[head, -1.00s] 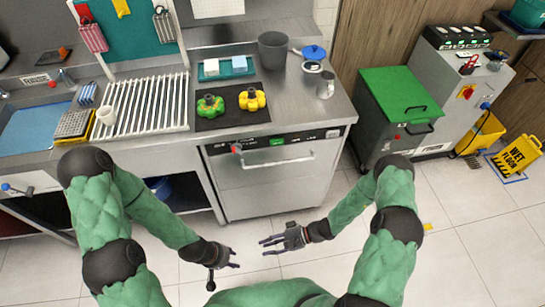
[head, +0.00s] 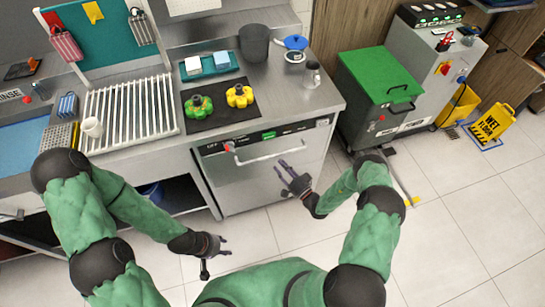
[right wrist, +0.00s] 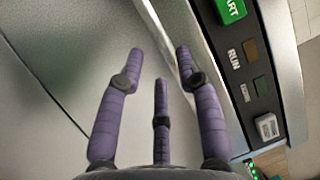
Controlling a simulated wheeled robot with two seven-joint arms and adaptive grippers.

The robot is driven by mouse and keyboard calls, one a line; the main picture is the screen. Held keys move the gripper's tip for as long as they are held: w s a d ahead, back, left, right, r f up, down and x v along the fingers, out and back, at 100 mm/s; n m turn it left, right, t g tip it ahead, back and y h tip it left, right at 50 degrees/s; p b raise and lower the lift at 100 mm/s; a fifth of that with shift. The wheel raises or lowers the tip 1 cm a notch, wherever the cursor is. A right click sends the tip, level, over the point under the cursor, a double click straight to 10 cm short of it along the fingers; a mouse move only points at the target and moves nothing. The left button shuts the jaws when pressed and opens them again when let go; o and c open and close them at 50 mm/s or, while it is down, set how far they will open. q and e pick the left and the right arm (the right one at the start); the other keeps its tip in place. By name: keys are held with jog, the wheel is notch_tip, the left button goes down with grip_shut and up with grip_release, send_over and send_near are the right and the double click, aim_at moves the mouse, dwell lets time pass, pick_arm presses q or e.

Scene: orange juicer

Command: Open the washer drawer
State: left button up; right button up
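The washer (head: 245,185) is a steel unit under the counter, with a dark control strip and a bar handle (head: 270,155) across its front. Its front stands upright and looks shut. My right gripper (head: 288,170) is in front of the washer, just below the handle's right part. In the right wrist view its purple fingers (right wrist: 160,80) are spread and empty, with the handle (right wrist: 178,65) passing behind the right finger. I cannot tell whether they touch. My left gripper (head: 222,246) is low at the left, away from the washer, with fingers apart and nothing in it.
The counter above holds a black mat (head: 222,110) with green and yellow items, a drying rack (head: 130,112) and a grey pot (head: 254,43). A green-lidded bin (head: 380,75) stands to the right. The tiled floor before the washer is clear.

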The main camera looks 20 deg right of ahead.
aim_at(273, 156)
jog(key=shift+b+x, duration=0.35)
jog(key=shift+x, duration=2.75)
grip_shut()
